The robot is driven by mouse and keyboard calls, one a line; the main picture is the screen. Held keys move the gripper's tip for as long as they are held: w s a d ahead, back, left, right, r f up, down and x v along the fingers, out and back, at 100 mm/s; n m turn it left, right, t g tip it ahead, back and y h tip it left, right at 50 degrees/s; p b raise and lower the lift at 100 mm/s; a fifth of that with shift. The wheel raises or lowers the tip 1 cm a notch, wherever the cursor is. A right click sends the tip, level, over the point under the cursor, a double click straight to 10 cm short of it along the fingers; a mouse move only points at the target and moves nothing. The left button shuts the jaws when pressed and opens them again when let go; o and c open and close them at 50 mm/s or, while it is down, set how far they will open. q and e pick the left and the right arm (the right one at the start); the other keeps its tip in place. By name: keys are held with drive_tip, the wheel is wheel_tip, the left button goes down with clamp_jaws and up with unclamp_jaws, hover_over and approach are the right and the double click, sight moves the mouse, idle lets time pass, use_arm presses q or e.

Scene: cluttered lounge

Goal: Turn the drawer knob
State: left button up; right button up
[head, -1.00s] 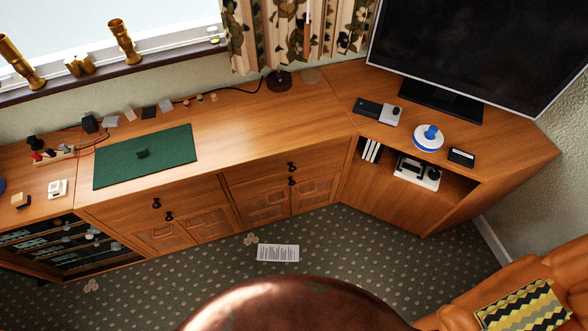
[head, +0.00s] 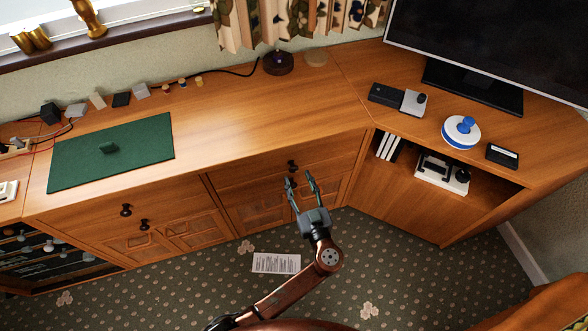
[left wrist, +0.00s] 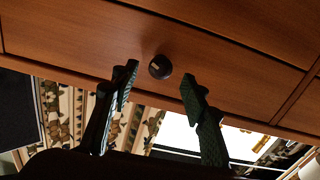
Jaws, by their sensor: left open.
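The drawer knob (head: 292,167) is a small dark round knob on the front of the right-hand drawer (head: 330,161). My left gripper (head: 299,177) is open in front of this drawer, its fingertips close to the knob. In the left wrist view the knob (left wrist: 160,67) shows a pale line on its face. It appears between the two spread fingertips of the left gripper (left wrist: 160,82) and a little beyond them. I see no contact with the knob. My right gripper is in neither view.
The left drawer and its door have dark knobs (head: 126,210). A green mat (head: 75,165) lies on the worktop. The corner unit (head: 425,205) angles out to the right, with a blue-and-white round object (head: 461,132) on top. A paper sheet (head: 276,263) lies on the carpet.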

sight(295, 171)
use_arm(q)
drive_tip(key=shift+b+x, duration=0.4)
drive_tip(key=shift+x, duration=1.95)
drive_tip(key=shift+f, duration=0.1)
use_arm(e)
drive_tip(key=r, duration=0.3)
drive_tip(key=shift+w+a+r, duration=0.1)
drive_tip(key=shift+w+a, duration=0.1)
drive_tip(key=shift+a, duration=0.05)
use_arm(q)
clamp_jaws()
